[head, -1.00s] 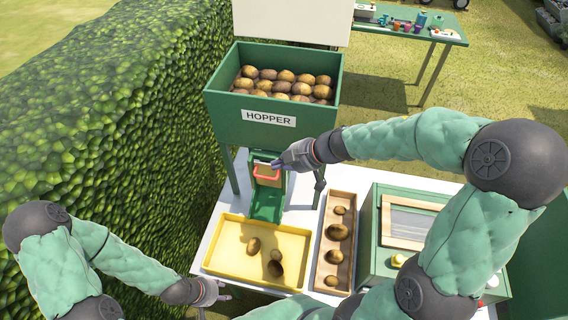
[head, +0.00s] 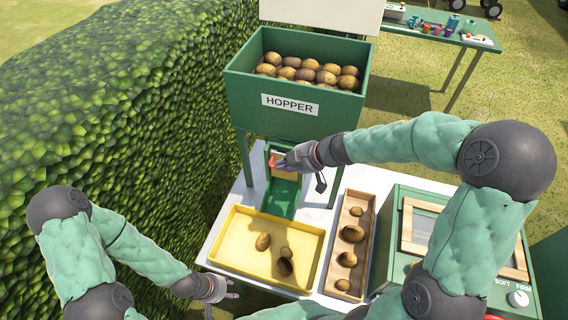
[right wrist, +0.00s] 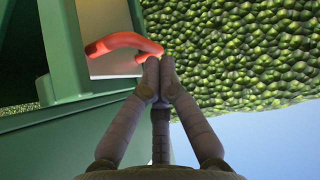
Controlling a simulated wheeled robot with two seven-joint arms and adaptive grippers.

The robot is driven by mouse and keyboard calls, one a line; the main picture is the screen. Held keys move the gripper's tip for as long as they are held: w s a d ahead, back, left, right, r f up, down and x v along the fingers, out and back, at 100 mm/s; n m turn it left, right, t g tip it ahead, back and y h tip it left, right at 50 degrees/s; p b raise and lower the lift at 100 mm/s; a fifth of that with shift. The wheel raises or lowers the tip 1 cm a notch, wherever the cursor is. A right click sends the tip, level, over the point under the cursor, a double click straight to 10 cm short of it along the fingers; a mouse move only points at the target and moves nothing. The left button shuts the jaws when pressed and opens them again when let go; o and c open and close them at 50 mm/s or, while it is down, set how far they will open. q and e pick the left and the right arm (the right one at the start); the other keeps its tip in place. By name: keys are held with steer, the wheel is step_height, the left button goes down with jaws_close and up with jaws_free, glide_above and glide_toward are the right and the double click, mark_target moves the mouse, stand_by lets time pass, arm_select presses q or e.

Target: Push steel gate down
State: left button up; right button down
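The steel gate (right wrist: 115,62) is a pale plate in the green chute below the hopper, with a red handle (head: 272,162). The handle curves across the plate in the right wrist view (right wrist: 120,42). My right gripper (head: 281,164) is at the handle and covers its right part in the head view. In the right wrist view its fingertips (right wrist: 160,62) are together at the handle's end, with nothing visible between them; whether they touch it is unclear. My left gripper (head: 224,298) is open and empty by the yellow tray's front left corner.
The green hopper (head: 290,122) full of potatoes stands above the chute (head: 282,196). A yellow tray (head: 236,242) with a few potatoes is below it. A wooden tray (head: 336,271) with several potatoes and a green box (head: 392,225) are to the right. A hedge (head: 120,120) is left.

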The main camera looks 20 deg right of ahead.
mark_target(283, 172)
arm_select(q)
step_height(283, 172, down, 5)
steer(key=b, duration=0.5)
arm_select(e)
step_height(283, 172, down, 10)
steer(key=shift+s, duration=0.1)
arm_select(q)
steer(key=shift+r, duration=0.1)
